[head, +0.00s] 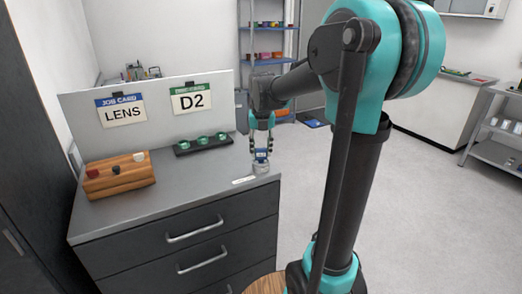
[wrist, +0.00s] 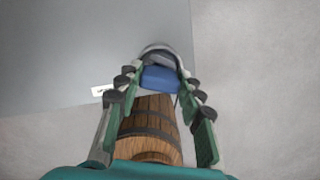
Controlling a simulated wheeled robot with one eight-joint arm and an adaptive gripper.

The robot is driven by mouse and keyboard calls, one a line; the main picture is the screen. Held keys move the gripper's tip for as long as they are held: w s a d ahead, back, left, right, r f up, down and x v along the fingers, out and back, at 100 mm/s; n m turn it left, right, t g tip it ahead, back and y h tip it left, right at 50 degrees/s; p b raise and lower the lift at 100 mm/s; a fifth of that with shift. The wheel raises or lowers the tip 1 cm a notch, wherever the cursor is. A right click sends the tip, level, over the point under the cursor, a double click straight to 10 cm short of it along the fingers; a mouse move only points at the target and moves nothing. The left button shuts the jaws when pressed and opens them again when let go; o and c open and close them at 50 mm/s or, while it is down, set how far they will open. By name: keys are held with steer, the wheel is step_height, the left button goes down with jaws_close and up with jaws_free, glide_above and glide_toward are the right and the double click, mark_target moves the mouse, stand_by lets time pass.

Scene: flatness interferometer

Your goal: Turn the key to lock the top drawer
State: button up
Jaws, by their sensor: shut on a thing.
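My gripper (head: 261,153) is at the right front corner of the cabinet top. Its fingers point down and are closed around a blue key head (head: 261,155). In the wrist view the blue key head (wrist: 160,78) sits between the fingertips of my gripper (wrist: 157,78). A round metal lock body (head: 261,168) stands directly below on the cabinet top. The key's shaft is hidden, and I cannot tell how far it is turned. The top drawer (head: 250,209) looks closed, flush with the cabinet front.
A small white label (head: 243,181) lies left of the lock. A wooden block with knobs (head: 118,175) and a dark tray with green round pieces (head: 204,144) stand further back. Two job cards (head: 122,110) hang on the back panel.

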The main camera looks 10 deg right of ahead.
steer(key=o, duration=1.2)
steer(key=shift+o, duration=0.2)
step_height(320, 180, up, 12)
steer(key=s, duration=0.1)
steer(key=shift+s, duration=0.2)
step_height(320, 180, up, 8)
steer(key=s, duration=0.1)
stand_by(0.4)
